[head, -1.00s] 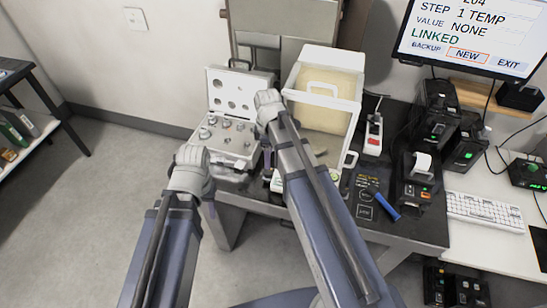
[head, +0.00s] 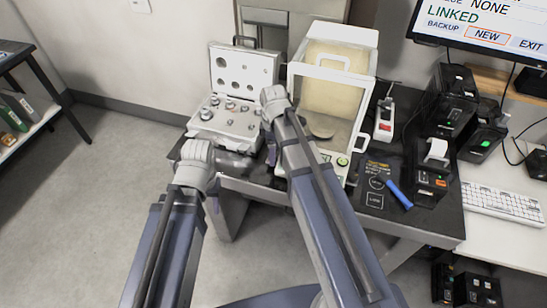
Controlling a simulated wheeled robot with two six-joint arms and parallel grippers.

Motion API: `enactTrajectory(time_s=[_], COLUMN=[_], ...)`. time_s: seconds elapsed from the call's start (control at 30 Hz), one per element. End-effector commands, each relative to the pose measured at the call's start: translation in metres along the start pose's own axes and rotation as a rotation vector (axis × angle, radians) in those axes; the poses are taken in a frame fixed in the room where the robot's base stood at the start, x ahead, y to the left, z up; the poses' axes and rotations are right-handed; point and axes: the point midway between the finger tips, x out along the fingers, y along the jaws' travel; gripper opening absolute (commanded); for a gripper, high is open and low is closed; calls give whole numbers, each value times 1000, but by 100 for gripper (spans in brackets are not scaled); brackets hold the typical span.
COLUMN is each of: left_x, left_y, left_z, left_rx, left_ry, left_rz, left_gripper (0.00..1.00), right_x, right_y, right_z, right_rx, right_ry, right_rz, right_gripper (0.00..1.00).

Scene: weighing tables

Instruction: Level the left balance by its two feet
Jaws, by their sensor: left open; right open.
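The balance (head: 366,118) is a white box with clear panes and a handle on its top, standing on the dark table. Its round pan (head: 321,127) shows inside, and a small round green spot (head: 342,161) shows at its front. Its feet are hidden, mostly behind my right arm. My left gripper (head: 236,165) is at the table's front left, below the weight case, and looks empty. My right gripper (head: 270,147) points down at the balance's left side, largely hidden by its own wrist. I see nothing held in it.
An open weight case (head: 244,72) with several metal weights stands left of the balance. A red-and-white device (head: 384,127), a blue pen-like object (head: 399,194), a black printer (head: 427,185) and a monitor (head: 480,30) are to the right.

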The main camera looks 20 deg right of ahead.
Motion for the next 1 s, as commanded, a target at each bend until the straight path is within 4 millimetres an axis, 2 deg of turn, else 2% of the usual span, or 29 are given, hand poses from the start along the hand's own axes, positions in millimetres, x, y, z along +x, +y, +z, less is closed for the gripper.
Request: enactTrajectory(time_s=[0.03,0.33,0.9,0.97,1.0], left_x=[5,4,4,4,4], left_y=[0,0,0,0,0], left_z=[0,0,0,0,0], left_rx=[0,0,0,0,0], left_ry=[0,0,0,0,0], left_rz=[0,0,0,0,0], left_gripper=[50,50,50,50,50], right_x=[5,4,4,4,4], right_y=[0,0,0,0,0], right_z=[0,0,0,0,0], right_rx=[0,0,0,0,0], right_ry=[0,0,0,0,0], right_rz=[0,0,0,0,0], right_gripper=[72,70,6,0,0])
